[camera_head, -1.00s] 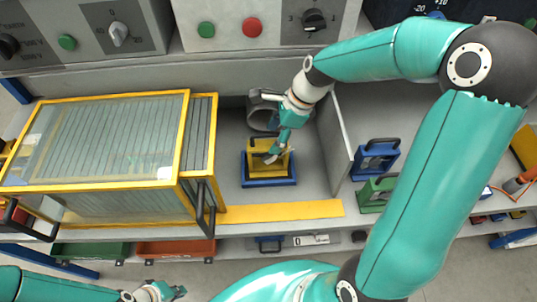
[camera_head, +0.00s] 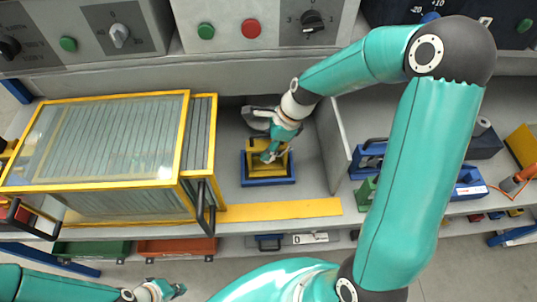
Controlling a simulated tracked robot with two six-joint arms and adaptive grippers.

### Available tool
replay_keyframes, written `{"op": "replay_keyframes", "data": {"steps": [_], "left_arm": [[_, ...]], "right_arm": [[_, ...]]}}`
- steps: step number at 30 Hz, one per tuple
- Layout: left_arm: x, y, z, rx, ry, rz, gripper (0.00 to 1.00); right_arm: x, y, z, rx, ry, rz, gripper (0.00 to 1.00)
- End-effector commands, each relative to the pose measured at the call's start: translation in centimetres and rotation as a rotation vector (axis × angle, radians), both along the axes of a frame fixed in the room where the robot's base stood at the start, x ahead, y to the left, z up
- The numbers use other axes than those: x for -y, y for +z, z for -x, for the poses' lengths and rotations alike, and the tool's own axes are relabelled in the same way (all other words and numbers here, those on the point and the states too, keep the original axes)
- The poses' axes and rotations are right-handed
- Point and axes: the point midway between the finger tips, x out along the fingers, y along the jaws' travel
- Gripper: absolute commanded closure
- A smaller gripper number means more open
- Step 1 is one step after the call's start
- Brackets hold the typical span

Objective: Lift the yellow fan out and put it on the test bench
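The yellow fan (camera_head: 281,166) sits in a blue frame or base (camera_head: 268,182) in the open bay right of the yellow-framed glass cabinet. My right gripper (camera_head: 268,155) reaches down over the fan from above, its fingers at the fan's top. The fingers and wrist hide part of the fan, and I cannot tell whether they are closed on it. My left gripper (camera_head: 178,290) is low at the bottom edge, away from the fan; its finger opening is too small to read. I cannot identify the test bench with certainty.
The yellow-framed glass cabinet (camera_head: 187,140) stands left of the bay, with a black handle (camera_head: 204,210) jutting forward. A grey partition (camera_head: 333,145) bounds the bay on the right. Blue (camera_head: 366,160) and green (camera_head: 366,193) handled units stand beyond it. A yellow strip (camera_head: 280,210) marks the front edge.

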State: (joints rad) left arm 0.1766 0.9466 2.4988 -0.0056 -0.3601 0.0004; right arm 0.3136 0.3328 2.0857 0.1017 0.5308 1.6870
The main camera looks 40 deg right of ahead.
Motion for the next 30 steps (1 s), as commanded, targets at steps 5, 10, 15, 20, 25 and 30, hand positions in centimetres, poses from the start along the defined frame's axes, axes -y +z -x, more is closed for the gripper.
{"op": "replay_keyframes", "data": {"steps": [5,10,15,20,25,30], "left_arm": [[0.0,0.0,0.0,0.0,0.0,0.0,1.0],[0.0,0.0,0.0,0.0,0.0,0.0,1.0],[0.0,0.0,0.0,0.0,0.0,0.0,1.0],[0.0,0.0,0.0,0.0,0.0,0.0,1.0],[0.0,0.0,0.0,0.0,0.0,0.0,1.0],[0.0,-0.1,0.0,0.0,0.0,0.0,1.0]], "right_arm": [[0.0,0.0,0.0,0.0,0.0,0.0,1.0],[0.0,0.1,0.0,0.001,0.0,0.0,1.0],[0.0,0.3,0.0,0.002,-0.001,0.0,1.0],[0.0,1.2,-0.1,0.003,-0.001,0.001,1.0],[0.1,3.4,-0.1,0.006,-0.002,0.001,1.0],[0.1,7.5,-0.2,0.011,-0.001,0.002,1.0]]}}
